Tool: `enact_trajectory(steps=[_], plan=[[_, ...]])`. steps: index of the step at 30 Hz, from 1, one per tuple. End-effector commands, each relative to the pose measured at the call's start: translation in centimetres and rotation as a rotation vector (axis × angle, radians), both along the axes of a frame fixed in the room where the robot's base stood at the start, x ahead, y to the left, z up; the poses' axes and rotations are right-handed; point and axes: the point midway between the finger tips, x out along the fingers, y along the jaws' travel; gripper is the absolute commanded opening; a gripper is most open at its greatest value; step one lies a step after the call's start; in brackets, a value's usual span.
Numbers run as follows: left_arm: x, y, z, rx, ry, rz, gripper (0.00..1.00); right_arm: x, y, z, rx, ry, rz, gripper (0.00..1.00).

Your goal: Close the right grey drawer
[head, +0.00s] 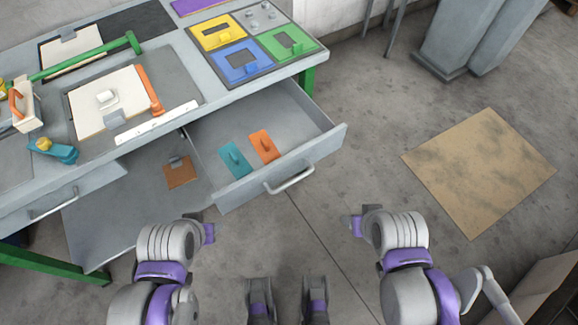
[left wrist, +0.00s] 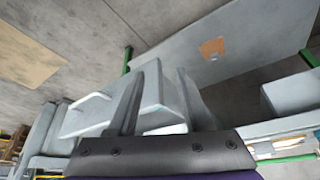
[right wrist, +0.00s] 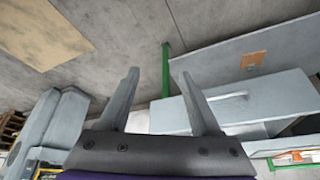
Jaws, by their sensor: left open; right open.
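The right grey drawer (head: 325,145) is pulled well out from the workbench in the head view. Its silver bar handle (head: 290,180) faces me. Inside lie a teal piece (head: 235,160) and an orange piece (head: 264,146), each with a small knob. My left gripper (head: 207,230) is open, in front of the drawer and left of its handle. My right gripper (head: 357,226) is open, in front of it and right of the handle. Both are apart from the drawer. The drawer front (right wrist: 245,108) also shows beyond the fingers in the right wrist view.
A left grey drawer (head: 60,200) sits under the bench with its own handle. A low shelf (head: 130,225) holds a brown piece (head: 180,172). The worktop carries trays, green and orange bars and coloured plates. A cardboard sheet (head: 480,170) lies on open floor to the right.

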Motion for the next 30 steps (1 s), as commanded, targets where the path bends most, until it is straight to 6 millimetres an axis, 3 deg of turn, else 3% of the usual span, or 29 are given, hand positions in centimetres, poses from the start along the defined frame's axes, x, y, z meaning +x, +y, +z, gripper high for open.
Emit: enact_trajectory(steps=[1, 5, 10, 15, 21, 25, 30], plan=[[0.0, 0.0, 0.1, 0.0, 0.0, 0.0, 0.5, 0.2, 0.0, 0.0, 0.029, 0.0, -0.044, 0.54], [0.0, 0.0, 0.4, 0.0, -0.001, 0.0, 0.5, 1.5, 0.2, 0.1, 0.201, 0.007, -0.305, 0.3], [0.1, 0.0, 0.9, 0.0, -0.003, 0.0, 0.5, 4.2, 0.4, 0.3, 0.567, 0.047, -0.847, 0.0], [0.1, 0.0, 1.4, 0.0, -0.005, 0.0, 0.5, 7.2, 0.1, 0.7, 0.949, 0.134, -1.394, 0.0], [0.2, 0.0, 1.9, 0.0, -0.006, 0.0, 0.5, 10.2, -1.0, 1.3, 1.324, 0.286, -1.91, 0.0], [0.2, 0.0, 2.0, 0.0, -0.006, 0.0, 0.5, 11.2, -1.5, 1.6, 1.462, 0.367, -2.096, 0.0], [0.2, 0.0, 1.9, 0.0, -0.006, 0.0, 0.5, 11.8, -1.5, 1.4, 1.519, 0.409, -2.176, 0.0]])
